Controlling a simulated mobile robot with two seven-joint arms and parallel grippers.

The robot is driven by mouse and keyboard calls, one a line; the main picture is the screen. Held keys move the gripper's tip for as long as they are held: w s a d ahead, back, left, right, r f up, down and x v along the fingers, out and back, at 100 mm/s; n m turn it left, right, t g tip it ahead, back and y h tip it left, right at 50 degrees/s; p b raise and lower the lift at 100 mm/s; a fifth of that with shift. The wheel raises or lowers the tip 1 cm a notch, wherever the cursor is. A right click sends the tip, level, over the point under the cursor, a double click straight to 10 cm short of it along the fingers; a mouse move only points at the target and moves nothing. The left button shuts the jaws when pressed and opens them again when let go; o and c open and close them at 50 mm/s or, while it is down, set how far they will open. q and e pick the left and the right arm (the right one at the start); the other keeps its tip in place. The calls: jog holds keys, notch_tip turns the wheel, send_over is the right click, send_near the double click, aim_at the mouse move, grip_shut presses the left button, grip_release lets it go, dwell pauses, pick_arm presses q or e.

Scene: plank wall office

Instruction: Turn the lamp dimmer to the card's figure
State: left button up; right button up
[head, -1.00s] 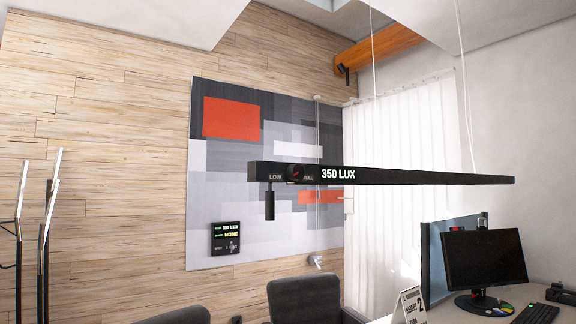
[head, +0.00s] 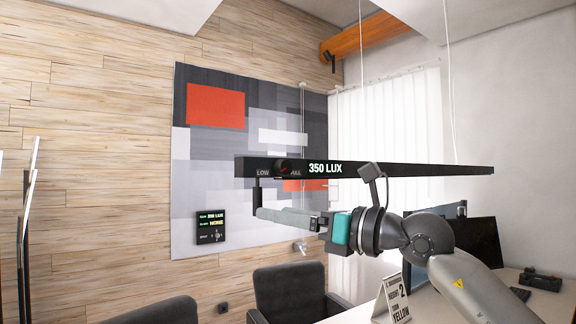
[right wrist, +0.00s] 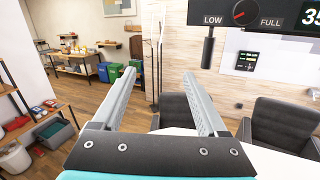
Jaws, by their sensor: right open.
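The lamp is a long black bar (head: 400,171) hung on thin wires, with a lit "350 LUX" readout. Its round dimmer knob (head: 282,168) with a red pointer sits between LOW and FULL; it also shows in the right wrist view (right wrist: 239,13). A short black handle (right wrist: 207,52) hangs below the bar's LOW end. The white card (head: 398,299) stands on the desk; I read "HEIGHT 2" and "YELLOW", the rest is too small. My right gripper (head: 262,213) is open and empty, its tips by the handle, below the knob. My left gripper is not in view.
A black wall panel (head: 210,226) shows 350 LUX and NONE. Grey chairs (head: 290,291) stand below the lamp. A monitor (head: 478,240) stands on the desk, partly behind my right arm. A coat stand (head: 27,225) is at the left.

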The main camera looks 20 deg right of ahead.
aim_at(287, 168)
jog(key=s+d+r+t+h, duration=0.1)
jog(key=d+r+t+h, duration=0.2)
jog(key=d+r+h, duration=0.5)
jog(key=shift+y, duration=0.6)
jog(key=p+x, duration=0.1)
jog(key=x, duration=0.3)
jog(key=p+x, duration=0.2)
jog(key=x, duration=0.2)
jog(key=p+x, duration=0.1)
jog(key=x, duration=0.3)
jog(key=shift+w+d+f+p, duration=0.1)
jog(key=shift+w+d+p, duration=0.2)
jog(key=shift+w, duration=0.2)
jog(key=shift+p+x, duration=0.3)
jog(key=shift+x, duration=0.6)
jog(key=shift+f, duration=0.1)
grip_shut()
